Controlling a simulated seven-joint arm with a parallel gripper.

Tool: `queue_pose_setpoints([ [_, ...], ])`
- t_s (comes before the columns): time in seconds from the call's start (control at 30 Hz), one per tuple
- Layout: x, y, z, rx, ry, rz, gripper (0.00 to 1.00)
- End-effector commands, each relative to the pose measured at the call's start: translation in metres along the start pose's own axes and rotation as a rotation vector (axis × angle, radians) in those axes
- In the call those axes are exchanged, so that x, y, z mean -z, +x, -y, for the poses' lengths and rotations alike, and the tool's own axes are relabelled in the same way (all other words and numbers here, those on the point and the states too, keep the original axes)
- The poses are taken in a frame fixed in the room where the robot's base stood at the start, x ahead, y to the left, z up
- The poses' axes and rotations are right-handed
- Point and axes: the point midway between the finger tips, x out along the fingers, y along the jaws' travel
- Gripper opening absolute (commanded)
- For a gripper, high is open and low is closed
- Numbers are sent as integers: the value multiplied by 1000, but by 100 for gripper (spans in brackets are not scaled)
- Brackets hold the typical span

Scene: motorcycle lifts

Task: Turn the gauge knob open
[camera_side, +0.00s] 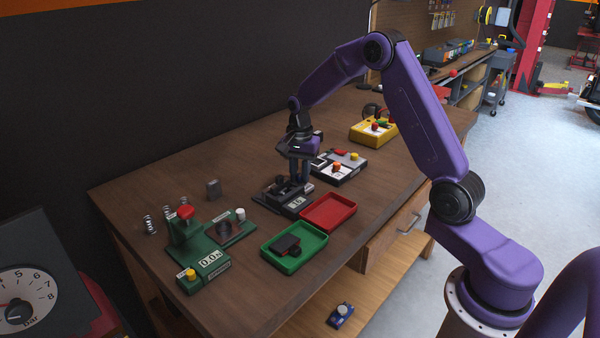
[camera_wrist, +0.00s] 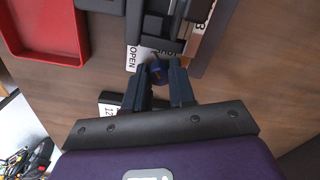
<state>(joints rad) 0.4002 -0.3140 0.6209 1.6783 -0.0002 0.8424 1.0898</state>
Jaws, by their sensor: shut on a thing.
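The dark gauge block (camera_side: 283,197) stands on the wooden bench, with a white tag reading about 16 on its front. In the wrist view a small blue knob (camera_wrist: 152,71) sits at the block's edge. A white OPEN label (camera_wrist: 131,58) lies to its left, and a partly covered label (camera_wrist: 167,50) that seems to read SHUT lies just above it. My gripper (camera_wrist: 164,70) is shut on the knob, which its fingers partly hide. In the side view my gripper (camera_side: 299,178) points down at the block, and the knob is hidden there.
A red tray (camera_side: 328,212) and a green tray (camera_side: 294,248) holding a dark piece lie in front. A green fixture (camera_side: 205,250) stands at left. A grey-white box (camera_side: 341,165) and a yellow box (camera_side: 373,132) stand behind, close to my arm.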

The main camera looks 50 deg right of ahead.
Motion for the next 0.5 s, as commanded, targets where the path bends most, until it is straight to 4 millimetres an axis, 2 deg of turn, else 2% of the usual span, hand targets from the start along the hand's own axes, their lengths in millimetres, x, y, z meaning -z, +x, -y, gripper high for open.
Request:
queue_pose_setpoints([
  [0.2, -1, -1, 0, 0, 1, 0, 0],
  [0.23, -1, -1, 0, 0, 1, 0, 34],
  [0.3, -1, -1, 0, 0, 1, 0, 50],
  [0.5, 0, 0, 0, 0, 2, 0, 50],
])
